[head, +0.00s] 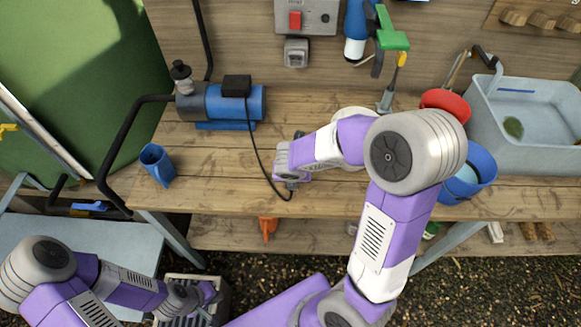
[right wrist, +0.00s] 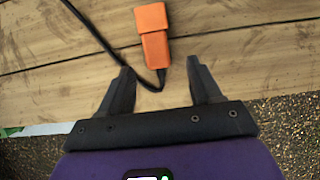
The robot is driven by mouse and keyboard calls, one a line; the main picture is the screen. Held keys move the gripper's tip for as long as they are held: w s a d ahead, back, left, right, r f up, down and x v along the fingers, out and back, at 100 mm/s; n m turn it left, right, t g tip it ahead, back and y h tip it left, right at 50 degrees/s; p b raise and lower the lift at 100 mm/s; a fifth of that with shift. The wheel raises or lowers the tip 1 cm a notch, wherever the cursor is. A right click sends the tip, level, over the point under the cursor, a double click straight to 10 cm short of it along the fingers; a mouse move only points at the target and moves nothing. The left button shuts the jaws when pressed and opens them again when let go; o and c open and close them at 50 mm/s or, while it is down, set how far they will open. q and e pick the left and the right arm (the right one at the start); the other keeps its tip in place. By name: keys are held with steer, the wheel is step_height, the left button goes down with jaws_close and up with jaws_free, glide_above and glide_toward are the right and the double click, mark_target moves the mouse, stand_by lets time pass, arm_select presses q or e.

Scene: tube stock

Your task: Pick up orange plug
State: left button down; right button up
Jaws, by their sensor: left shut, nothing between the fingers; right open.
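The orange plug (right wrist: 154,42) lies on the wooden bench in the right wrist view, just beyond the fingertips and roughly centred between them. A black cable (right wrist: 110,45) runs to its lower end. My right gripper (right wrist: 158,70) is open and empty above the bench edge. In the head view my right gripper (head: 292,184) is over the bench's front part, near the cable's loop, and the plug is hidden there by my arm. My left gripper (head: 211,298) is shut and empty at the lower left, below bench level.
A blue pump (head: 235,102) with a black box stands on the bench. A red bowl (head: 446,103), a blue bucket (head: 470,180) and a grey sink (head: 530,130) are at right. An orange object (head: 268,228) shows below the bench edge.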

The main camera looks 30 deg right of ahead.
steer(key=b+x, duration=0.2)
steer(key=x, duration=0.2)
steer(key=shift+a+f, duration=0.1)
steer(key=shift+f, duration=0.3)
steer(key=shift+w+f+b, duration=0.2)
steer(key=shift+f+b, duration=0.15)
steer(key=shift+b, duration=0.05)
steer(key=shift+r, duration=0.1)
steer(key=shift+c, duration=0.3)
steer(key=c, duration=1)
steer(key=shift+c, duration=0.3)
